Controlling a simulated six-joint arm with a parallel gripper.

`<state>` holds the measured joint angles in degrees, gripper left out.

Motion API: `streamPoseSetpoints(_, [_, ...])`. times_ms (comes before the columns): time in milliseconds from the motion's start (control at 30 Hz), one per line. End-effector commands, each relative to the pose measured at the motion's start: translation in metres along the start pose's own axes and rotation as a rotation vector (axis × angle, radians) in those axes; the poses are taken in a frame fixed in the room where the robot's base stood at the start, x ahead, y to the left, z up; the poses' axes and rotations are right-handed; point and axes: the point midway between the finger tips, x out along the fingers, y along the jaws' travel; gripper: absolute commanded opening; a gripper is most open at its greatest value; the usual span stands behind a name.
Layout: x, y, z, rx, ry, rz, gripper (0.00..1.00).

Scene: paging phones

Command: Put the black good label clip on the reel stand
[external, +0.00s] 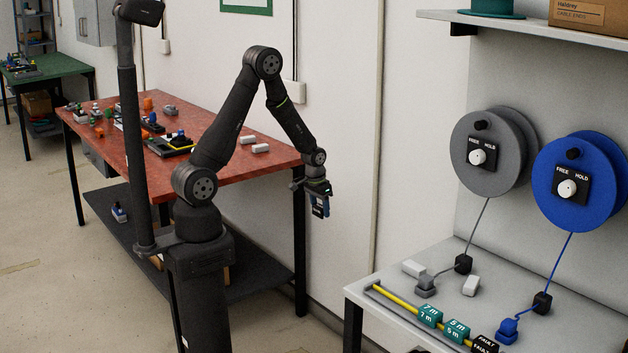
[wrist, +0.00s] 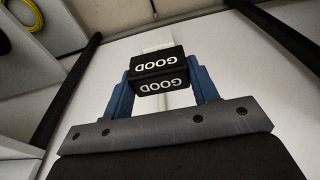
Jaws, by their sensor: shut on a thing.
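The black good label clip (wrist: 160,69) sits between the blue fingers of my gripper (wrist: 162,82) in the wrist view. It is black with white GOOD lettering, which reads upside down there. In the external view my gripper (external: 320,205) points down in the air between the red table and the grey bench, shut on the clip, which is too small and dark there to read. The reel stand at right carries a grey reel (external: 487,152) and a blue reel (external: 581,183), each with a FREE/HOLD knob plate. My gripper is well to the left of the reels.
On the grey bench (external: 400,293) a yellow rod (external: 392,299) carries teal 7 m and 5 m clips (external: 430,316) and a black FAULT clip (external: 485,344). Cables run from the reels to grey and blue connectors (external: 508,331). The red table (external: 222,140) holds several small parts.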

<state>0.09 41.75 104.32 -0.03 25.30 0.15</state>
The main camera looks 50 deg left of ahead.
Motion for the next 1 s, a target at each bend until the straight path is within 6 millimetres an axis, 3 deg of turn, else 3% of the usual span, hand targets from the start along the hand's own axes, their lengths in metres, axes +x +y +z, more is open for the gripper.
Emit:
streamPoseSetpoints(300, [0.0,0.002,-0.001,-0.001,0.0,0.0,0.29])
streamPoseSetpoints(467, [-0.003,0.027,-0.011,0.007,0.002,0.001,0.29])
streamPoseSetpoints(733, [-0.015,0.127,-0.03,0.02,0.002,0.004,0.29])
streamPoseSetpoints(1000, [-0.035,0.241,-0.027,0.027,0.002,0.005,0.29])
